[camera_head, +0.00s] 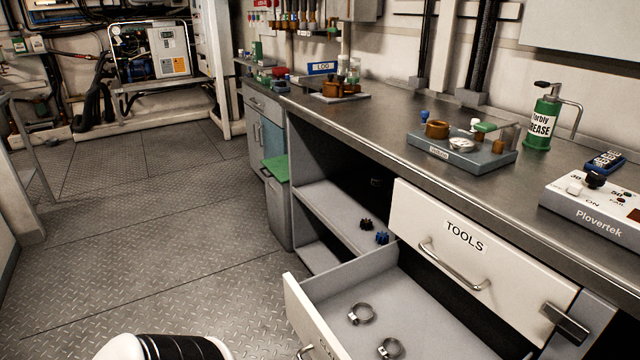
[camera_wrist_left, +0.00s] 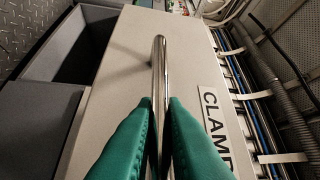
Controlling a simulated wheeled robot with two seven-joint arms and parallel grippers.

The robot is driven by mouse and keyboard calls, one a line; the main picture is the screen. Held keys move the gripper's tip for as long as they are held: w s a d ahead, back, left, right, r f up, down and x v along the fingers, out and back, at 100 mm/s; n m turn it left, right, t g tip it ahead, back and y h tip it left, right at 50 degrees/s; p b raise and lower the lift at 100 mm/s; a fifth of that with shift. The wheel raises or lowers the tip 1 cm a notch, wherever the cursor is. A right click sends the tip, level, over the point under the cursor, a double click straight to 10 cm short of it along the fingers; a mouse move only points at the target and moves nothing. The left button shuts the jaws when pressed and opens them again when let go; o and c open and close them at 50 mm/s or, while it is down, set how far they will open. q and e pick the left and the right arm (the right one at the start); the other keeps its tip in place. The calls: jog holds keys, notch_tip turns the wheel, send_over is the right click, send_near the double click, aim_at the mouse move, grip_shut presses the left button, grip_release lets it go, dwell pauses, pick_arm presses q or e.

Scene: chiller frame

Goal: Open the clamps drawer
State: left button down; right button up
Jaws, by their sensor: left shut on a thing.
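The clamps drawer (camera_head: 310,310) stands pulled out below the tools drawer in the head view, with two metal ring clamps (camera_head: 361,314) (camera_head: 390,348) lying on its floor. Its white front is cut off by the bottom edge. In the left wrist view the drawer front (camera_wrist_left: 125,85) carries a partly hidden "CLAMP…" label (camera_wrist_left: 217,130) and a shiny bar handle (camera_wrist_left: 159,65). My left gripper (camera_wrist_left: 160,105) has its green fingers closed on either side of this handle. My right gripper is in neither view.
The tools drawer (camera_head: 470,245) is closed above the open one. Open shelves (camera_head: 340,215) holding small dark and blue knobs lie to its left. The worktop (camera_head: 380,115) bears a tray, a grease can (camera_head: 543,122) and a Plovertek box (camera_head: 600,205). The floor (camera_head: 150,240) at left is clear.

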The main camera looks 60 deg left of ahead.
pick_arm(q)
jog(key=c, duration=1.5)
grip_release()
jog(key=shift+s+d, duration=0.1)
jog(key=v, duration=1.1)
jog(key=shift+s+d+f, duration=0.1)
jog(key=shift+s+d, duration=0.2)
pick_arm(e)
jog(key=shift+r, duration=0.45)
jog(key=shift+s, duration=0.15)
